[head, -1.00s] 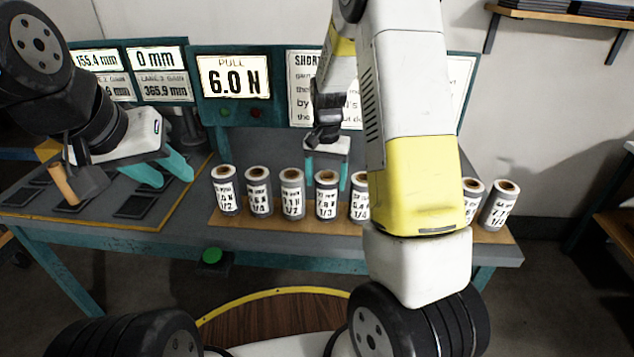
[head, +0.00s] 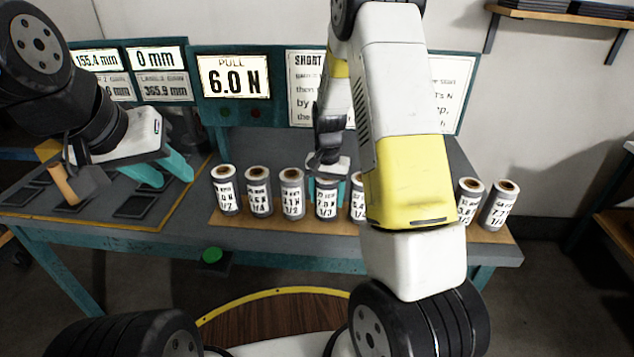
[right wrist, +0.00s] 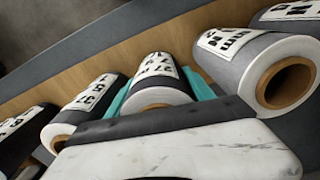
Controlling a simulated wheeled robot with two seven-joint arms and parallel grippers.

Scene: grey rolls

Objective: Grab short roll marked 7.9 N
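A row of grey rolls with white labels stands on a wooden board. The roll in the middle (head: 326,201) has a small label that looks like 7.9 N with 1/3 below; its digits are hard to read. My right gripper (head: 326,187) is lowered over this roll from behind. In the right wrist view its teal fingers (right wrist: 158,92) stand on both sides of the roll (right wrist: 157,88), open, with no clear grip. The roll stands on the board.
Neighbouring rolls (head: 292,196) stand close on the left; others on the right (head: 498,206) are partly hidden by my right arm. A display (head: 235,82) reads PULL 6.0 N. A green button (head: 211,256) sits at the bench front. Dark flat plates lie at left.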

